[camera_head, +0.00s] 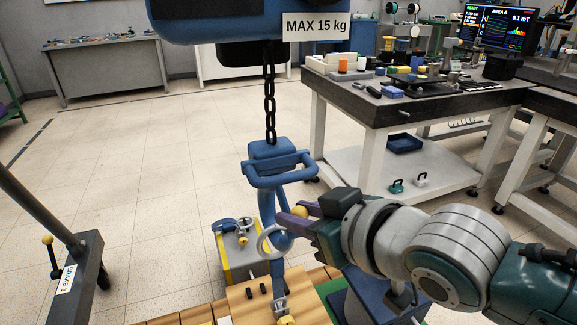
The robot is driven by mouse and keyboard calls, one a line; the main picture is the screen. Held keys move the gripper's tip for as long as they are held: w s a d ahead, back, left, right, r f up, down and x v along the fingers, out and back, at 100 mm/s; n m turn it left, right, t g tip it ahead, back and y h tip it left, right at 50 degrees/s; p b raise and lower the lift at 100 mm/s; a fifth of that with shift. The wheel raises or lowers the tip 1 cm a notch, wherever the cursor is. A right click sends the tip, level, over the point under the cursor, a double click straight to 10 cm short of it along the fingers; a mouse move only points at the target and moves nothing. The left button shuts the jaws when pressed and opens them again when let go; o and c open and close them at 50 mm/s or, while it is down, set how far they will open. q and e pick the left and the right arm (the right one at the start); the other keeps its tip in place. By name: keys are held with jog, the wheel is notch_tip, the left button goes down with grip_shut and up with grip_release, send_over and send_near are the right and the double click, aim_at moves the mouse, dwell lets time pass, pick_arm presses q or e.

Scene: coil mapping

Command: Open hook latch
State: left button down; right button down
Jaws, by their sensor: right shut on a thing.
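The blue hook (268,210) hangs upright from a dark chain (270,105) at the middle of the head view. A blue handle frame (280,170) sits around its top. A yellow knob (300,211), seemingly of the hook latch, shows at the right side of the hook. My right gripper (290,221), with purple fingers, reaches in from the right and is shut at this knob. The fingers partly hide the latch, so its exact position is unclear. A pale ring (269,242) is at the hook's lower part. My left gripper is out of view.
A blue hoist body marked MAX 15 kg (315,26) hangs above. Below stand a wooden-topped load (245,300) and a yellow-grey box (240,268). A brake lever (50,258) stands at left, a cluttered workbench (420,108) at right.

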jog(key=shift+w+a+r, duration=0.1)
jog(key=shift+r, duration=0.25)
jog(key=c, duration=0.6)
grip_release()
jog(key=shift+f, duration=0.15)
jog(key=p+v, duration=0.3)
jog(key=v, duration=0.7)
